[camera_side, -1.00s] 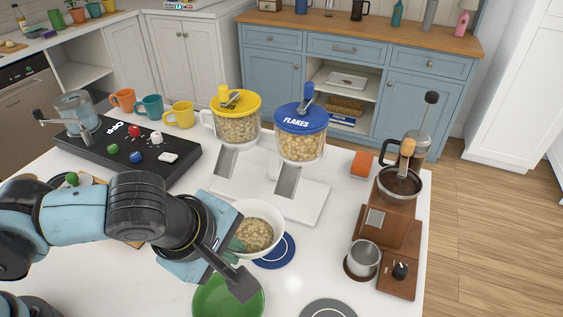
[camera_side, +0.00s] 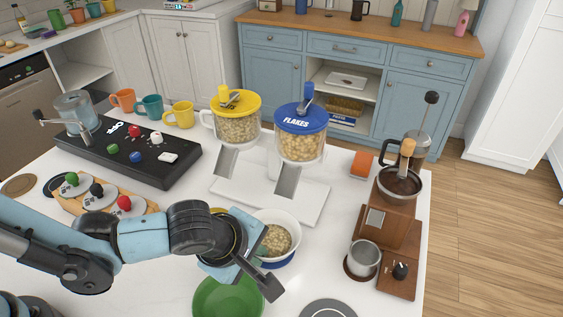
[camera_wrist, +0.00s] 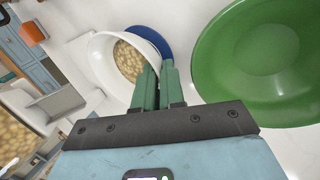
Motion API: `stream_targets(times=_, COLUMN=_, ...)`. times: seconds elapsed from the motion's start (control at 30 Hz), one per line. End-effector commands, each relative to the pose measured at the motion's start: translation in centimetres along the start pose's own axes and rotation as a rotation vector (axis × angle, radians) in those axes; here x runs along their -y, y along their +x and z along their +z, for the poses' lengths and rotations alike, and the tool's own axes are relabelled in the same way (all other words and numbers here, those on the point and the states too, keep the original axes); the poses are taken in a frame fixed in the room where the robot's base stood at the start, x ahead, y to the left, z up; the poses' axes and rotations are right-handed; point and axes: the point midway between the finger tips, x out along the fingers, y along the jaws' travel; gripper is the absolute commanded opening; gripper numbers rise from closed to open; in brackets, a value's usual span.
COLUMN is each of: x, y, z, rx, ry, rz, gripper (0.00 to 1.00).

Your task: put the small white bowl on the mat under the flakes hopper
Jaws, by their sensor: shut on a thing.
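The small white bowl (camera_side: 289,222) has pale cereal pieces in it. My gripper (camera_wrist: 158,72) is shut on the bowl's wall, with its green fingers at the rim. The blue mat (camera_side: 287,262) shows below the bowl's near edge, and the bowl hides most of it. The mat also shows beside the bowl in the wrist view (camera_wrist: 152,36). I cannot tell whether the bowl touches the mat. The flakes hopper (camera_side: 300,145), with a blue lid, stands behind the bowl, its chute (camera_side: 287,181) pointing down toward it.
A green bowl (camera_side: 228,299) sits close to my gripper at the front. A yellow-lidded hopper (camera_side: 236,128) stands left of the flakes hopper. A wooden coffee machine (camera_side: 390,235) with a metal cup (camera_side: 363,259) is at the right. A grey mat (camera_side: 328,308) lies at the front edge.

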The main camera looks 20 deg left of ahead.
Motion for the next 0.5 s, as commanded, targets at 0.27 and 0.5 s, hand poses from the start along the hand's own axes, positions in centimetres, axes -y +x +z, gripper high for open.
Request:
stream_targets(times=0.27, x=0.03, y=0.05, z=0.01, rx=0.0, ry=0.0, rz=0.001, gripper=0.0)
stream_targets(times=0.5, x=0.15, y=0.27, z=0.01, rx=0.0, ry=0.0, rz=0.0, gripper=0.2)
